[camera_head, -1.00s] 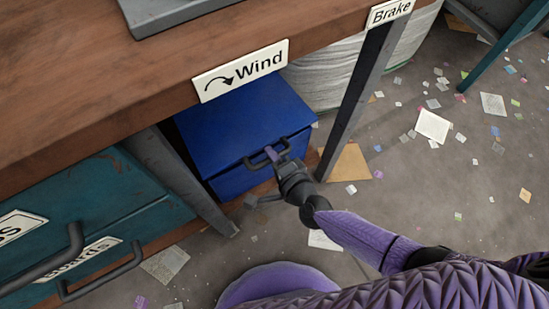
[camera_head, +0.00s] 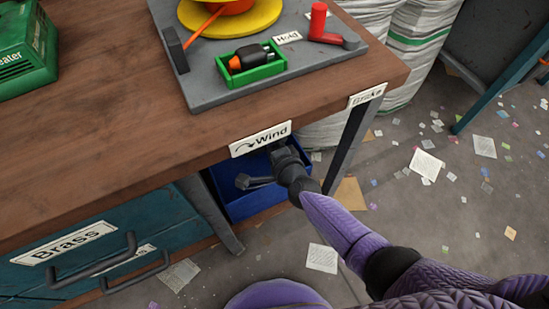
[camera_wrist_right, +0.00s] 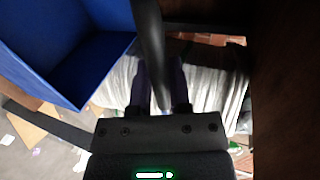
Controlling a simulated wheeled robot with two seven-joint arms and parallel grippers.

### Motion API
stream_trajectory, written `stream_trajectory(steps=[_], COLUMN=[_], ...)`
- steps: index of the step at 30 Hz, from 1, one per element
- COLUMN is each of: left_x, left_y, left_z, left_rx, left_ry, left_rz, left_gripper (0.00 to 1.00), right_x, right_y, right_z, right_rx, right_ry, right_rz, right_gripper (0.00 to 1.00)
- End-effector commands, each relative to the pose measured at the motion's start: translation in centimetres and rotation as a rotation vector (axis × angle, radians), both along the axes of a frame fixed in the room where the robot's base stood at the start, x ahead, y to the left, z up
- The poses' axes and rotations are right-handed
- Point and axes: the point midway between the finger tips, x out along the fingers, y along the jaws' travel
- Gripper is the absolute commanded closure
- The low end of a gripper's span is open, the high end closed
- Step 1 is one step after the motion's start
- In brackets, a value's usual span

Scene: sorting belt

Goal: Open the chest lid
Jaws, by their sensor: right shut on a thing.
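The raised lid is hidden behind the bench edge in the head view. My right gripper (camera_head: 283,150) is up at the bench's front edge, above the chest. In the wrist view the right gripper (camera_wrist_right: 160,90) is shut on the dark bar handle (camera_wrist_right: 150,45) between its fingers. My left gripper is not in view.
The wooden bench top (camera_head: 120,120) overhangs the chest, its edge close to my right gripper. A bench leg (camera_head: 352,140) stands to the right, and teal drawers (camera_head: 100,235) are to the left. White sacks (camera_head: 405,50) stand behind. Paper scraps litter the open floor.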

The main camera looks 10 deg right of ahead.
Motion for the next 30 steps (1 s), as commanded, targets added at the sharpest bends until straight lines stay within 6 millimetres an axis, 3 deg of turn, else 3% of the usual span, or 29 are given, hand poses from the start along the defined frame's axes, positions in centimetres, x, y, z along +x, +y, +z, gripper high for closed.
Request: stream_trajectory(steps=[1, 6, 21, 22, 25, 27, 30], left_x=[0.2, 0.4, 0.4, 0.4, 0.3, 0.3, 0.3], left_y=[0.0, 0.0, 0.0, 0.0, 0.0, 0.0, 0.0], left_z=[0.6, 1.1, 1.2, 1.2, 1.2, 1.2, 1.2], left_rx=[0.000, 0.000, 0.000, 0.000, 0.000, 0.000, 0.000], left_ry=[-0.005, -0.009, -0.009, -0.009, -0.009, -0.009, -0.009], left_rz=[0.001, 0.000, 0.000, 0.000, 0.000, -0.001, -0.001], left_gripper=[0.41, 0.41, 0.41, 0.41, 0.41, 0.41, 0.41], right_x=[0.4, 1.2, 1.4, 1.4, 1.4, 1.4, 1.4], right_y=[0.1, 0.3, 0.4, 0.4, 0.4, 0.4, 0.4], right_z=[1.0, 1.9, 2.0, 2.0, 2.0, 2.0, 2.0], right_rx=[-0.001, -0.001, -0.002, -0.002, -0.002, -0.002, -0.002], right_ry=[-0.005, -0.004, -0.002, -0.002, -0.002, -0.001, -0.001], right_rz=[0.000, -0.001, 0.000, 0.000, 0.000, 0.000, 0.001], right_gripper=[1.00, 1.00, 1.00, 0.73, 0.52, 0.43, 0.43])
